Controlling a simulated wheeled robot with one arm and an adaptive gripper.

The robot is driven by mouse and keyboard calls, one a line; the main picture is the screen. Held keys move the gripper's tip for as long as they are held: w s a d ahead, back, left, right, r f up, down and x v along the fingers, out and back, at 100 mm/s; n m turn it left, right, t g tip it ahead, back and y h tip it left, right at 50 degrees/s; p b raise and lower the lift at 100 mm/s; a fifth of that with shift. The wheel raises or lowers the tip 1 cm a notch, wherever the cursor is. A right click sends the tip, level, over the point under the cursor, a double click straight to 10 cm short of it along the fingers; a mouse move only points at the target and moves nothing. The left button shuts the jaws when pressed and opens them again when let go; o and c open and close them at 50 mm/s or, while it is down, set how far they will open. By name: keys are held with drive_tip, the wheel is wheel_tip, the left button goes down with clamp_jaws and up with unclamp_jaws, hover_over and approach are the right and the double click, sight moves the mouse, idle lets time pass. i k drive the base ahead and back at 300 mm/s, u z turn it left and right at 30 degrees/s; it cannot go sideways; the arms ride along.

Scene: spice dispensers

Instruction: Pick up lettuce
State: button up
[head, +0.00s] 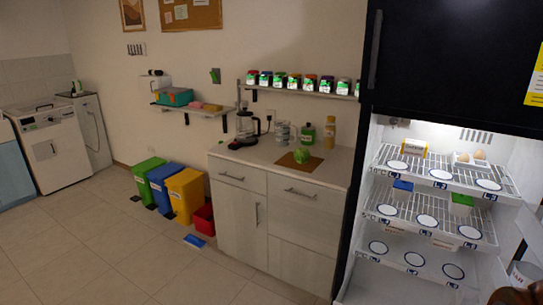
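A small round green thing that looks like the lettuce (301,155) sits on a brown board (299,166) on the counter (235,153), left of the open fridge. It shows whole and nothing covers it.
The fridge (372,157) stands open at right, with wire shelves holding a few items. A coffee maker (246,128), a green bottle (307,134) and a yellow bottle (329,132) stand around the board. A spice shelf (300,93) hangs above. Bins (185,196) stand left; floor (110,235) is clear at front left.

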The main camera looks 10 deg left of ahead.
sight(301, 155)
drive_tip(key=u, duration=0.9)
drive_tip(key=i, duration=0.85)
drive_tip(key=u, duration=1.05)
drive_tip(key=i, duration=1.6)
drive_tip(key=z, duration=0.6)
drive_tip(key=i, duration=1)
drive_tip(key=z, duration=1.35)
drive_tip(key=i, duration=0.4)
drive_tip(key=z, duration=0.35)
